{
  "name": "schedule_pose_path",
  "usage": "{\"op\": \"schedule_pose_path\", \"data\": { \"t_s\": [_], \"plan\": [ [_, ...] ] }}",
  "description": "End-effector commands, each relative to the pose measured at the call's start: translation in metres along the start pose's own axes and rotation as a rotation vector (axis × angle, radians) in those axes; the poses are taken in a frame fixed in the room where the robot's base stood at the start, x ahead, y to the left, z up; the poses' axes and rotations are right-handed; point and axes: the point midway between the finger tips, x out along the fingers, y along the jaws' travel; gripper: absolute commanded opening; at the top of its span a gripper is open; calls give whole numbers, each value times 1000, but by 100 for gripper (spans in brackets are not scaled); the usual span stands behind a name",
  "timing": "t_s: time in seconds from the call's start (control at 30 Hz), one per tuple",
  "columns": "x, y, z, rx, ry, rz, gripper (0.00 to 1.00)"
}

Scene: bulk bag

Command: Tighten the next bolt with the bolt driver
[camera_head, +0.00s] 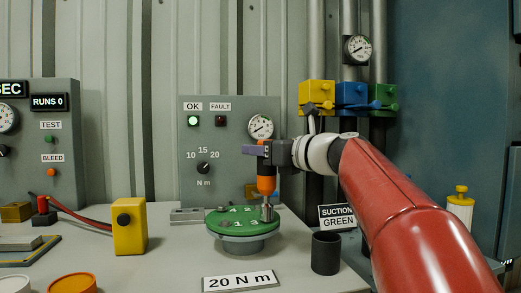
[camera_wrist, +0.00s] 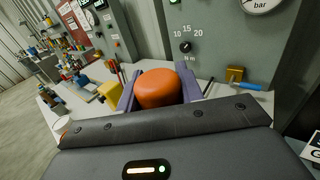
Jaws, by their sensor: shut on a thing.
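My gripper (camera_head: 262,151), with purple fingers, is shut on the bolt driver (camera_head: 266,185), which has an orange body and a metal socket end. The driver hangs upright, its socket at the right side of the green round flange (camera_head: 228,232). I cannot tell whether the socket is seated on a bolt there. The flange has white numbers and several bolt heads, partly too small to read. In the wrist view the driver's orange top (camera_wrist: 158,88) sits between both fingers, and its lower part is hidden.
A torque panel (camera_head: 230,185) behind has a lit green OK lamp (camera_head: 193,121), a dark FAULT lamp (camera_head: 221,121) and a torque knob (camera_head: 203,168). A "20 N m" sign (camera_head: 240,281) lies in front. A dark cup (camera_head: 326,253) stands right, a yellow box (camera_head: 130,226) left.

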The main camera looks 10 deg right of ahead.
Motion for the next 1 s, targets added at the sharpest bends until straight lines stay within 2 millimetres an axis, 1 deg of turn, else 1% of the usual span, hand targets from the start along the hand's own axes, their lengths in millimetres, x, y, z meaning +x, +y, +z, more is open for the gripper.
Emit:
{"op": "schedule_pose_path", "data": {
  "t_s": [1.0],
  "plan": [
    [0, 0, -9, 0, 0, 0, 10]
  ]
}}
